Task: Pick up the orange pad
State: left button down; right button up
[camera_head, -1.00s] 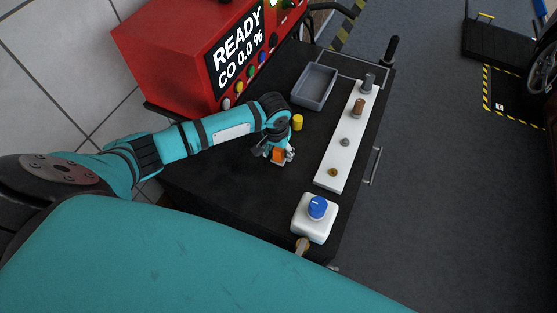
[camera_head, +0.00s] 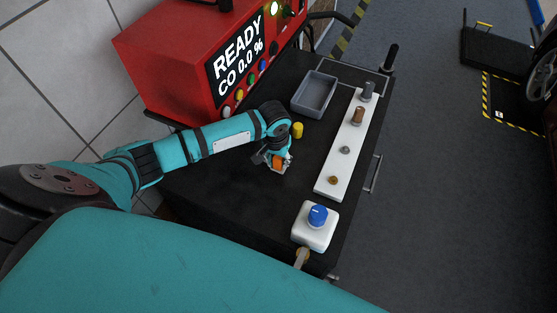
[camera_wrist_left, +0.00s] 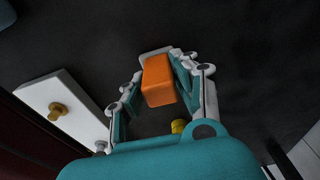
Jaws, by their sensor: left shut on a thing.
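The orange pad (camera_head: 277,161) is a small orange block on or just above the black cart top; I cannot tell which. My left gripper (camera_head: 280,164) reaches in from the left and is shut on the pad. In the left wrist view the orange pad (camera_wrist_left: 159,80) sits between the two fingers of my left gripper (camera_wrist_left: 158,75), its large face turned to the camera. The gripper's fingers partly hide the pad in the head view. My right gripper does not show.
A yellow cylinder (camera_head: 297,130) stands close behind the gripper. A grey tray (camera_head: 301,101), a white strip with several pegs (camera_head: 329,187), and a white box with a blue knob (camera_head: 308,238) are on the cart. A red machine (camera_head: 150,50) stands at the back left.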

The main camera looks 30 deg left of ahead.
pick_arm(q)
notch_tip(320, 180, up, 10)
jog(key=p, duration=0.9)
jog(key=shift+f+p, duration=0.2)
jog(key=shift+p, duration=0.15)
jog(key=shift+r, duration=0.2)
